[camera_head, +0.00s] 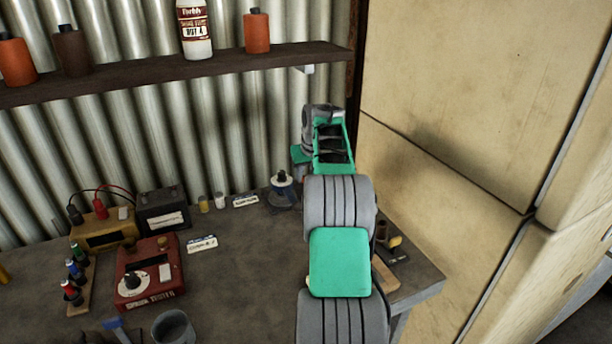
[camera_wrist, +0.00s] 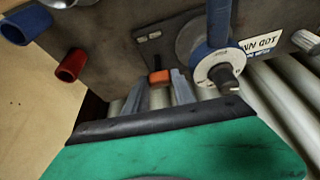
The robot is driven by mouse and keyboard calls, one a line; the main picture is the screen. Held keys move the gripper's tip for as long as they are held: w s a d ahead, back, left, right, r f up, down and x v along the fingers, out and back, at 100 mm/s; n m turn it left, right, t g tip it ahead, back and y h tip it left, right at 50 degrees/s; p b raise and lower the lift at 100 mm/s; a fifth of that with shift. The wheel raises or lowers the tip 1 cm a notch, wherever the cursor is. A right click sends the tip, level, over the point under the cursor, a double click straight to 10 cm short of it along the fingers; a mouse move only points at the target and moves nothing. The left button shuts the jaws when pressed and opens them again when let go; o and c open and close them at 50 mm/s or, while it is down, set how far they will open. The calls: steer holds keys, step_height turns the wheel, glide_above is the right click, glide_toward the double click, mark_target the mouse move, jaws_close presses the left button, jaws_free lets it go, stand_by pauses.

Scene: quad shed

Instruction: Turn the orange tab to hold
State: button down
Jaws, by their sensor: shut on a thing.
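The orange tab (camera_wrist: 160,77) shows in the wrist view as a small block with a dark part beside it, low over the grey bench top. My gripper (camera_wrist: 161,84) has its two grey fingers on either side of the tab, shut on it. The fingers and my green wrist housing hide part of what lies under the tab. I cannot tell how far the tab is turned. In the head view my own arm covers the gripper's fingertips, and the tab does not show there.
A blue-based device with a white dial (camera_wrist: 222,77) stands close beside the fingers. A white label (camera_wrist: 262,42) lies near it. Red (camera_wrist: 70,65) and blue (camera_wrist: 27,25) cylinders are at left. In the head view, a shelf (camera_head: 180,73) runs above the bench and a tan cabinet (camera_head: 450,100) stands right.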

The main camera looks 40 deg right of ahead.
steer(key=m, duration=0.2)
steer(key=m+h+p, duration=0.1)
steer(key=m, duration=0.1)
steer(key=shift+w+a+r+g, duration=0.1)
steer(key=shift+a+r+g, duration=0.05)
steer(key=shift+g, duration=0.15)
steer(key=m+p, duration=0.1)
steer(key=m+g+h+p, duration=0.1)
steer(key=m+p, duration=0.2)
steer(key=p, duration=0.1)
steer(key=shift+w+a+r+m+g, duration=0.1)
steer(key=shift+r+m+g, duration=0.15)
steer(key=shift+m+g, duration=0.05)
steer(key=m+g+p, duration=0.1)
steer(key=m+p, duration=0.2)
steer(key=p, duration=0.3)
steer(key=shift+r+m+h, duration=0.1)
steer(key=shift+m+h, duration=0.2)
steer(key=shift+h, duration=0.1)
steer(key=m+p, duration=0.1)
steer(key=m+g+p, duration=0.1)
steer(key=p, duration=0.1)
steer(key=shift+w+f+p, duration=0.15)
steer(key=shift+f+p, duration=0.15)
steer(key=shift+f, duration=0.05)
steer(key=shift+f+m+g+p, duration=0.1)
steer(key=shift+m+g+p, duration=0.2)
steer(key=shift+m+p, duration=0.35)
